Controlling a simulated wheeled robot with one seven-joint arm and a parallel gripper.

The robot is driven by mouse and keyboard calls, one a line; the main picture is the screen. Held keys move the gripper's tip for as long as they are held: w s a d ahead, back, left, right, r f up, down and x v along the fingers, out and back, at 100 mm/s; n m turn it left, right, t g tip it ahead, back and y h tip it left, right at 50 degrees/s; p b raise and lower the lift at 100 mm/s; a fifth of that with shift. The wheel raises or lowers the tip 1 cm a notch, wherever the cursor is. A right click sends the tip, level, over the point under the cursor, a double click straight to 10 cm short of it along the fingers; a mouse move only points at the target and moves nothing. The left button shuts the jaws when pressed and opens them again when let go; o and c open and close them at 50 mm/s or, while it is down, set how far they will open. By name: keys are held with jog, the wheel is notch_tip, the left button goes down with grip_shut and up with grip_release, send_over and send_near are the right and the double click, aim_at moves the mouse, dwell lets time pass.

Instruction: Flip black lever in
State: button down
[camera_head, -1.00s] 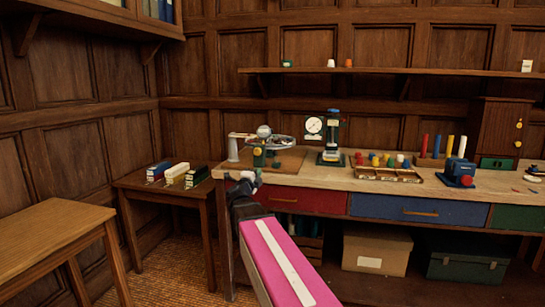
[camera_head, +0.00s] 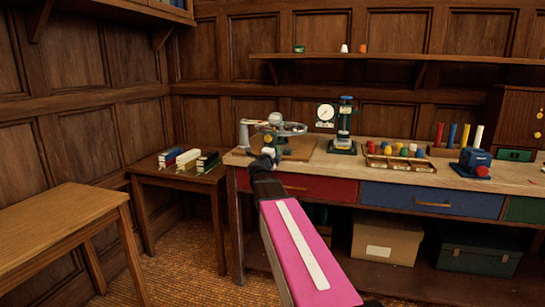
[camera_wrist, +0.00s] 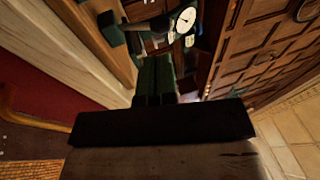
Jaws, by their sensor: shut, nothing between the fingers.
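My gripper (camera_head: 265,157) is at the left front corner of the workbench, just in front of a device with a pale arm and a round ring (camera_head: 278,127). Its fingers are together and empty. In the wrist view the dark fingers (camera_wrist: 155,78) point along the bench edge, towards a white dial (camera_wrist: 185,20). I cannot make out a black lever clearly in either view. The area around the device's base is small and partly hidden by my gripper.
A workbench (camera_head: 470,183) holds a green dial stand (camera_head: 342,147), a tray of colored pegs (camera_head: 402,162) and a blue block device (camera_head: 475,160). A side table (camera_head: 205,180) with several small boxes stands left of the bench. A bare wooden table (camera_head: 60,210) is nearer left.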

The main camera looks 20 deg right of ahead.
aim_at(285, 141)
jog(key=x, duration=0.6)
jog(key=shift+w+d, duration=0.15)
jog(key=shift+d, duration=0.05)
jog(key=shift+r, duration=0.15)
jog(key=shift+w+d+r, duration=0.55)
jog(key=shift+w+r, duration=0.25)
jog(key=shift+w, duration=0.05)
jog(key=shift+w+d+r, duration=0.3)
jog(key=shift+w+d, duration=0.05)
jog(key=shift+w, duration=0.15)
jog(key=shift+w+d+r, duration=0.25)
jog(key=shift+w+d, duration=0.1)
jog(key=shift+w, duration=0.2)
jog(key=shift+w+d+r+g+y, duration=0.1)
jog(key=shift+w+d+g+y, duration=0.25)
jog(key=shift+w+g+y, duration=0.2)
jog(key=shift+w+d, duration=0.15)
jog(key=shift+w+d, duration=0.2)
jog(key=shift+w, duration=0.05)
